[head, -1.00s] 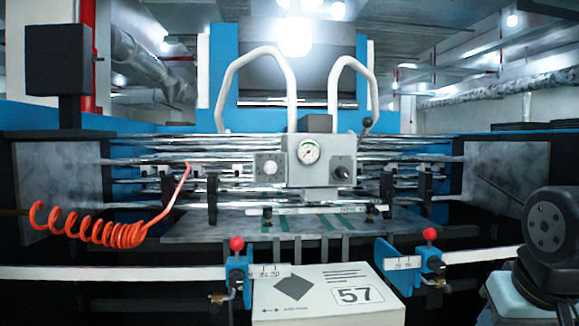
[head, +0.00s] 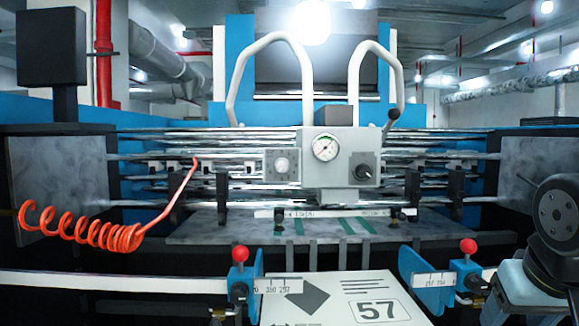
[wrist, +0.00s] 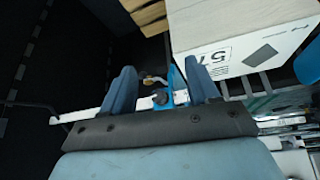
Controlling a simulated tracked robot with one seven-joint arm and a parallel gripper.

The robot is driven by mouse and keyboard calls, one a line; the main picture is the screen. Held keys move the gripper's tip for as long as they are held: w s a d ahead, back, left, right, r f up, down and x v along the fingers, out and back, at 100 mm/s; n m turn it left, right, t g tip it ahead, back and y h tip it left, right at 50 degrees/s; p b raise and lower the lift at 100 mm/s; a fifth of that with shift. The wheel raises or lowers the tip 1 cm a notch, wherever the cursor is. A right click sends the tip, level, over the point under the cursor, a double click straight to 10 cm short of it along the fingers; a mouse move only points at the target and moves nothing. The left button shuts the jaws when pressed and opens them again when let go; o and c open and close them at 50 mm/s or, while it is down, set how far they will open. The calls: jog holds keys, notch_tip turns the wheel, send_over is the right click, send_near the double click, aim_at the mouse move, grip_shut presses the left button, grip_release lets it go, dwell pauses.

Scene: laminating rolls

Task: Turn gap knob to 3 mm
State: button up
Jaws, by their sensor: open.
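A grey control box (head: 340,185) stands at the front middle of the machine in the head view. It bears a round pressure gauge (head: 326,147) and a black knob (head: 364,172) on its right. A smaller panel on its left carries a pale round knob (head: 282,165) with marks around it. The marks are too small to read, and I cannot tell which knob sets the gap. My gripper (wrist: 160,78) is open and empty in the wrist view, its two blue fingers apart. It is away from the knobs, which do not show in that view.
A white box marked 57 (head: 345,300) stands in front of the machine. Blue clamps with red balls, left (head: 240,270) and right (head: 466,265), sit on a white rail (head: 120,281). An orange coiled hose (head: 110,236) hangs at left. White curved bars rise behind the control box.

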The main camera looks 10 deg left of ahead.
jog(key=w+a+r+t, duration=0.1)
jog(key=w+a+r, duration=0.4)
jog(key=w+r, duration=0.15)
jog(key=n+t+y, duration=0.3)
jog(key=t, duration=0.3)
send_near(283, 166)
jog(key=x, duration=0.9)
jog(key=shift+a, duration=0.15)
jog(key=c, duration=1)
